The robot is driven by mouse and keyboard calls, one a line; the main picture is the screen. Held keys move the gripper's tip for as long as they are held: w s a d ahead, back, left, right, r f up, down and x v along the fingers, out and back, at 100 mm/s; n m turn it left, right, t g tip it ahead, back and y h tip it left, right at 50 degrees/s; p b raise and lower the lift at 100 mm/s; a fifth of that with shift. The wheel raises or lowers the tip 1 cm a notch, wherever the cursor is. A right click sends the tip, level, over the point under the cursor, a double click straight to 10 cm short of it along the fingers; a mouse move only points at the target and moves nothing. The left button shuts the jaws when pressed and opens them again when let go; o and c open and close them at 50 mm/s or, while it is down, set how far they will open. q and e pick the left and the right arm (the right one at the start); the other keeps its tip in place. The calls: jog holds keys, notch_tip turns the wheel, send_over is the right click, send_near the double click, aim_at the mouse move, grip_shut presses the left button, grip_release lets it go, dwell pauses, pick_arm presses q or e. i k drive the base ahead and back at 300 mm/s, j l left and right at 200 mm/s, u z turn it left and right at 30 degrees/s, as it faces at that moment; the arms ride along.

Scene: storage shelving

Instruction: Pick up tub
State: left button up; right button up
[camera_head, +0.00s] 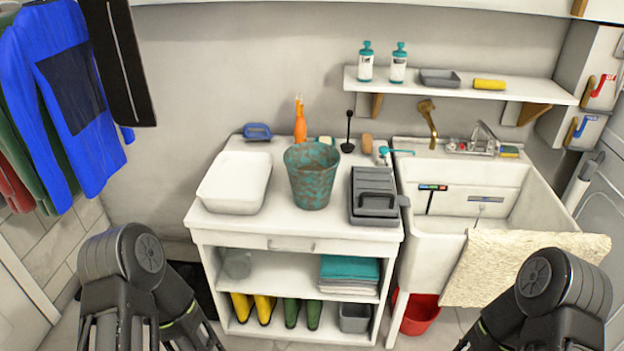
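A white rectangular tub (263,176) sits upright on the left of the white cabinet's top (335,222). It looks empty. A teal, rust-patched bucket (312,180) stands just right of it. A small grey tub (354,319) stands on the cabinet's bottom shelf at the right. Which of these containers the task means, I cannot tell for certain. My left and right arms show at the bottom corners, in front of the cabinet and apart from it. Neither gripper's fingertips are in view.
A dark grey lidded box (376,196) lies right of the bucket. An orange bottle (300,122) and a blue dish (257,131) stand behind. A sink (525,202) with a beige towel (520,265) is at right. Clothes (70,100) hang at left. A wall shelf (440,86) overhangs the sink.

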aim_at(311, 166)
jog(key=i+l+z, duration=0.15)
jog(key=l, duration=0.2)
jog(key=l+z, duration=0.15)
jog(key=l, duration=0.25)
jog(key=i+l+z, duration=0.2)
jog(key=l, duration=0.15)
jog(key=i+l+z, duration=0.15)
jog(key=l, duration=0.2)
